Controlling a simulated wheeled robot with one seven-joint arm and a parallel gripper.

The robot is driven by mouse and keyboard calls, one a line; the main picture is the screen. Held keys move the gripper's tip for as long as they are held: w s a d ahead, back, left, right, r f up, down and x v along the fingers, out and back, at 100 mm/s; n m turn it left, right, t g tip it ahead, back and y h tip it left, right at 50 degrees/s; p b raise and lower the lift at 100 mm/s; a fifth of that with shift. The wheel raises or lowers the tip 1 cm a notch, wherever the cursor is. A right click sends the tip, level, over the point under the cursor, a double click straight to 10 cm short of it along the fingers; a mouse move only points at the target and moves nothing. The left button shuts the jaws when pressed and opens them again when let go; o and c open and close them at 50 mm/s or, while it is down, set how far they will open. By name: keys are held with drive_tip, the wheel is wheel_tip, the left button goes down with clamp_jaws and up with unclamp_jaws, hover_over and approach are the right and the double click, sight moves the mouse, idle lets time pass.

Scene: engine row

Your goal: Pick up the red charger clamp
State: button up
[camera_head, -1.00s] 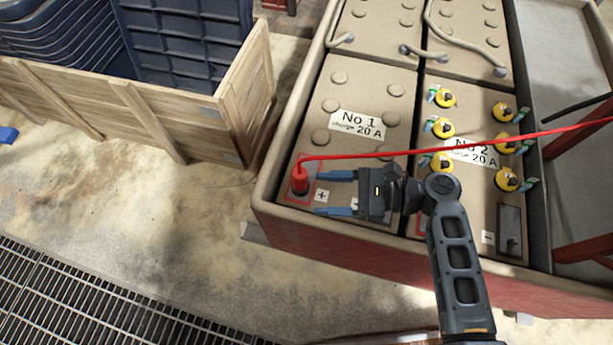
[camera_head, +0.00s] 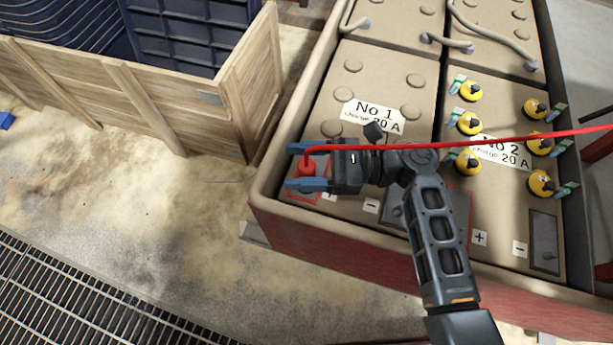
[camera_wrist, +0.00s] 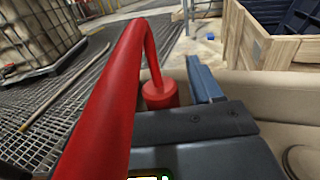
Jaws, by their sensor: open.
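The red charger clamp (camera_head: 306,168) stands on the red-outlined terminal at the near left corner of battery No 1 (camera_head: 350,82). Its red cable rises from its top and runs to the right across my gripper and battery No 2 (camera_head: 490,190). My gripper (camera_head: 304,167) is open, with one blue finger on the far side of the clamp and one on the near side. In the wrist view the clamp (camera_wrist: 160,94) is beside one blue finger (camera_wrist: 204,82); the thick cable hides the other finger. I cannot tell whether the fingers touch the clamp.
Several yellow caps (camera_head: 470,123) stand on battery No 2. The battery tray's raised rim (camera_head: 262,180) runs close to the clamp on the left. A wooden crate (camera_head: 150,110) with blue bins stands at the upper left. Floor grating (camera_head: 70,295) lies at the lower left.

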drive_tip(key=shift+a, duration=0.55)
clamp_jaws()
idle(0.4)
